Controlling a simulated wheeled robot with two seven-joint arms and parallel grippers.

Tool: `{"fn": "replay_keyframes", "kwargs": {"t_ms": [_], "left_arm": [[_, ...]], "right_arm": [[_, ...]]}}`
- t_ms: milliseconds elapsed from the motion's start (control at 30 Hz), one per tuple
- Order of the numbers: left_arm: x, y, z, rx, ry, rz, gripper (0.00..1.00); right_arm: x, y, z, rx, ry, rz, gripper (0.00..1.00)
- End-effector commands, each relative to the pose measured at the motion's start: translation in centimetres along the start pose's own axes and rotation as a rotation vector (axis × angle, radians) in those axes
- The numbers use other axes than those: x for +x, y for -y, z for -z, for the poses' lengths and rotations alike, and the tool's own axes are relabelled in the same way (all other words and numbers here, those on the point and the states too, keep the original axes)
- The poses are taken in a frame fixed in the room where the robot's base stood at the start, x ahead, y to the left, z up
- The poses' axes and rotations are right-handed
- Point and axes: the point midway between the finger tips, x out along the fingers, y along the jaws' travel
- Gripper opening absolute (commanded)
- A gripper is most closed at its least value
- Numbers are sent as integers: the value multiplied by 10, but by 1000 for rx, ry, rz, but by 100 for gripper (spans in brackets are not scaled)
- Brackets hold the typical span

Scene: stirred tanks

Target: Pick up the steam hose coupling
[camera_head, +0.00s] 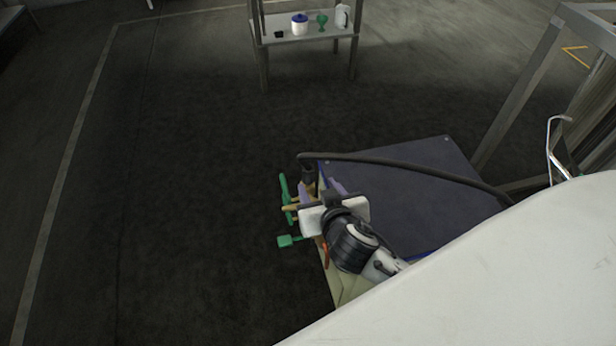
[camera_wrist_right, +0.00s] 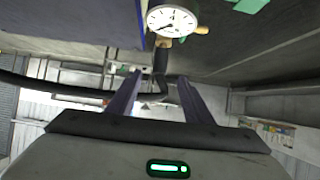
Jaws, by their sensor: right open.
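The steam hose coupling (camera_head: 307,174) is the dark end piece of a black hose (camera_head: 400,164), hanging down at the hose's left end in the head view. My right gripper (camera_head: 320,187) is beside it, with its purple fingers apart. In the right wrist view the open fingers (camera_wrist_right: 160,80) flank a dark upright piece (camera_wrist_right: 160,60), which seems to be the coupling. I cannot tell whether either finger touches it. The hose (camera_wrist_right: 50,88) comes in from the left there. My left gripper is not in view.
Green valve handles (camera_head: 285,190) stick out just left of my gripper. A dark blue panel (camera_head: 410,195) lies beneath the hose. A dial gauge (camera_wrist_right: 172,20) is close beyond the fingertips. A shelf table (camera_head: 300,41) stands at the back; the floor on the left is clear.

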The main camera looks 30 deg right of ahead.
Motion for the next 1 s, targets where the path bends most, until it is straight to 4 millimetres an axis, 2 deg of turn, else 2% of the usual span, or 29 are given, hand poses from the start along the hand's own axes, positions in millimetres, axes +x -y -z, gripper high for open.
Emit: {"fn": "replay_keyframes", "kwargs": {"t_ms": [100,300,567,800,1000], "left_arm": [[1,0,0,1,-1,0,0],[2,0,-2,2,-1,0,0],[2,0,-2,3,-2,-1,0],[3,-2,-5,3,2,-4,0],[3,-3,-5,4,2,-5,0]], "right_arm": [[15,5,8,8,-42,15,46],[46,6,9,11,-46,17,46],[67,4,10,11,-44,16,46],[102,1,10,11,-44,17,46],[110,1,10,14,-42,17,46]]}}
